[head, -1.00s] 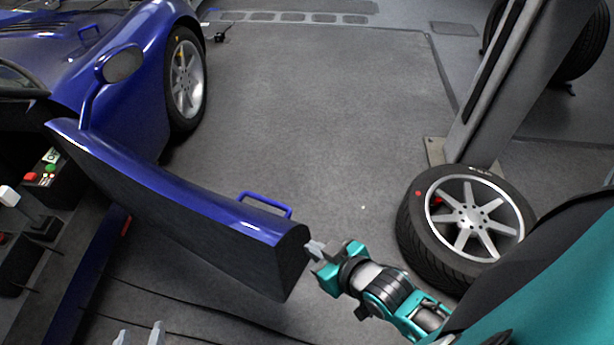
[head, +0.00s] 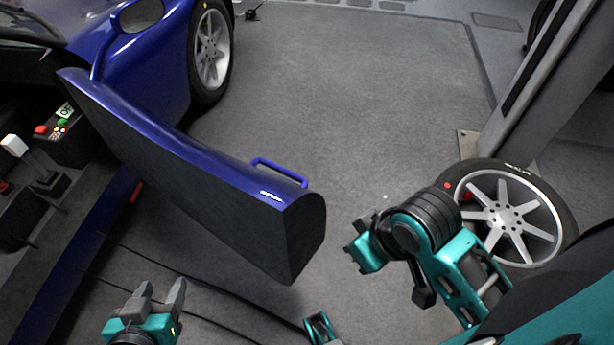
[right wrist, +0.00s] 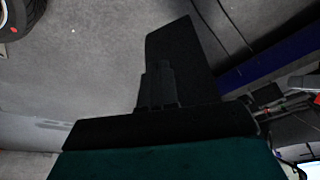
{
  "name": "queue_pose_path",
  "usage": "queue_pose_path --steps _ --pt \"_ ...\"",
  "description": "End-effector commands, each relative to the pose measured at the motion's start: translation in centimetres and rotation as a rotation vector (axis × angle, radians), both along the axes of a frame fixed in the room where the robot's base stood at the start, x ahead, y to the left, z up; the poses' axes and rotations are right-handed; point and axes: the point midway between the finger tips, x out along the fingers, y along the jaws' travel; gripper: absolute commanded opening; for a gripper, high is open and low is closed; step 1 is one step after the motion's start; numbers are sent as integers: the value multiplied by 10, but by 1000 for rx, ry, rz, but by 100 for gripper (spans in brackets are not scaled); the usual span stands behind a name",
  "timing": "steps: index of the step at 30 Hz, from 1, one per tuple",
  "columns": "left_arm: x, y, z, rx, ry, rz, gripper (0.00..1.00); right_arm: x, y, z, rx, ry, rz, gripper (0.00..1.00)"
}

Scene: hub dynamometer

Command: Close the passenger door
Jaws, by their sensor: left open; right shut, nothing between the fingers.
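The passenger door (head: 190,155) of the blue car stands wide open in the head view, its dark inner side facing the lower left. A blue handle (head: 280,172) sits on its outer side near the free end. My left gripper (head: 160,292) is open and empty at the bottom left, below the door and apart from it. My right gripper (head: 358,252) is to the right of the door's free end, with floor showing between them. Its fingers are hard to make out there; in the right wrist view the gripper (right wrist: 158,82) is dark, shut and empty.
A loose wheel (head: 505,215) lies on the floor at right beside a grey post (head: 530,90). The car's front wheel (head: 210,50) is beyond the door. Thin cables cross the floor below the door. The floor (head: 350,90) beyond the door is clear.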

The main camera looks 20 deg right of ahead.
Motion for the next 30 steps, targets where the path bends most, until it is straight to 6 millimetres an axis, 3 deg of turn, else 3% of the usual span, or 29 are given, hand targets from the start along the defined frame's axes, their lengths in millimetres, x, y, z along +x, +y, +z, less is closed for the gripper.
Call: queue_pose_path --steps 6,10,14,21,27,30 --pt "0 0 2 0 0 0 55 47 20 -1 93 1 223 0" --pt "0 0 2 0 0 1 55 78 20 4 145 28 350 0" --pt "0 0 1 0 0 1 55 111 6 21 199 68 439 0" --pt "0 0 1 0 0 1 55 161 -36 76 302 105 474 0" --pt "0 0 1 0 0 1 55 181 -59 113 373 101 459 0" --pt "0 0 0 0 0 1 55 184 -59 116 386 101 458 0"
